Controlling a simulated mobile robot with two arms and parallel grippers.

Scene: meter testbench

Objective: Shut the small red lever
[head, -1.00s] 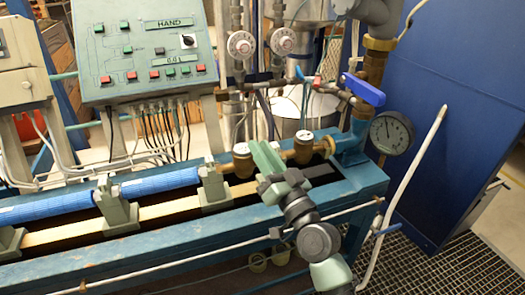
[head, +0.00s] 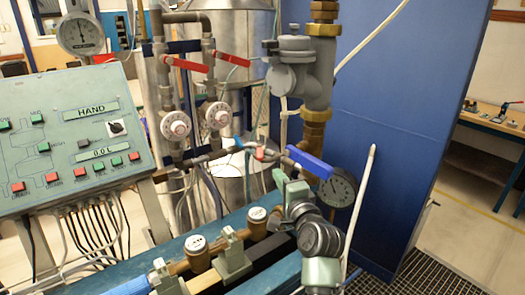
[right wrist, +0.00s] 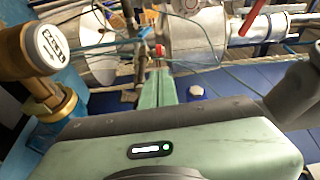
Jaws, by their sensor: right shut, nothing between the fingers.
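The small red lever (head: 259,154) sits on the thin pipework left of the large blue handle (head: 308,162) in the head view. A small red piece, which looks like the same lever, shows just beyond my fingertips in the right wrist view (right wrist: 159,50). My right gripper (head: 279,176) is shut and empty, its green fingers together, a little below and right of the lever in the head view. In the right wrist view its fingers (right wrist: 158,76) point at the red piece; I cannot tell whether they touch. My left gripper is not in view.
Two longer red levers (head: 187,65) (head: 229,58) are higher on the pipes. A gauge (head: 338,187) and a grey valve body (head: 297,77) are right of the lever. Brass meters (head: 197,254) (head: 257,219) line the blue bench. A control panel (head: 72,140) is at left.

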